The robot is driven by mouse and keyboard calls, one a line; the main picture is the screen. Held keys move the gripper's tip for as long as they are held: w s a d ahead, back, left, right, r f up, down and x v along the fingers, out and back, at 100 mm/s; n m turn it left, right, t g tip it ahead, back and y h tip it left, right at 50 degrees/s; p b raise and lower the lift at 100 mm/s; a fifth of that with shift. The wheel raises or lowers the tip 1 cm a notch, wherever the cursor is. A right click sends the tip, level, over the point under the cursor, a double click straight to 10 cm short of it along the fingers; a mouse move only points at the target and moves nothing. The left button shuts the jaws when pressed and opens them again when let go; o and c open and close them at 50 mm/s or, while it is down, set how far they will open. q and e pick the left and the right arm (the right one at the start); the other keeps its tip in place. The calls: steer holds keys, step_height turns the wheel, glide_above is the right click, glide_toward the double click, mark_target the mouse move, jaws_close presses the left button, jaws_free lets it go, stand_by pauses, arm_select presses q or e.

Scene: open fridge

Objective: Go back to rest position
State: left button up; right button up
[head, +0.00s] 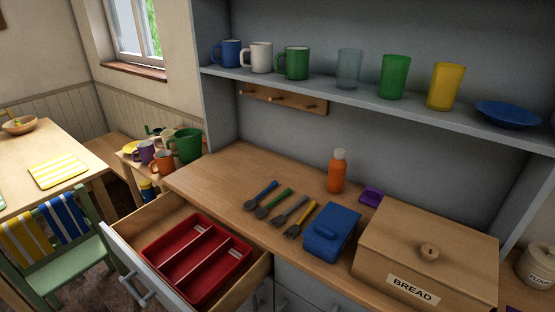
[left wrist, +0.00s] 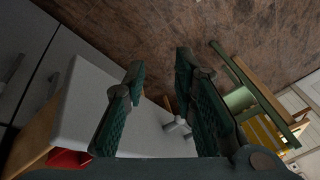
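My left gripper (left wrist: 159,66) shows in the left wrist view with its two dark green fingers apart and nothing held between them. The grey front of the open drawer (left wrist: 88,118) is behind the fingers, and its handle (left wrist: 176,126) shows in the gap between them, partly covered by the right-hand finger. I cannot tell how far the handle is from the fingers. Neither gripper shows in the head view. The open drawer (head: 157,268) is at the lower left there, with a red cutlery tray (head: 196,290) inside it.
On the counter are several utensils (head: 285,208), a blue box (head: 332,232), an orange bottle (head: 337,172) and a bread box (head: 428,252). A shelf (head: 330,92) holds cups and a blue plate. A green chair (head: 58,255) stands left of the drawer.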

arm_select(q)
steer(key=s+d+r+m+t+h, duration=0.2)
steer(key=s+d+m, duration=0.2)
steer(key=s, duration=0.7)
steer(key=s+a+f+g, duration=0.1)
steer(key=s+f, duration=0.1)
steer(key=f, duration=0.9)
steer(key=s+a+f+g, duration=0.1)
steer(key=f, duration=0.9)
steer(key=s+f, duration=1)
steer(key=s, duration=0.3)
steer(key=shift+a+f+g+h, duration=0.25)
steer(key=shift+f+g+h, duration=0.05)
steer(key=shift+f+g, duration=0.1)
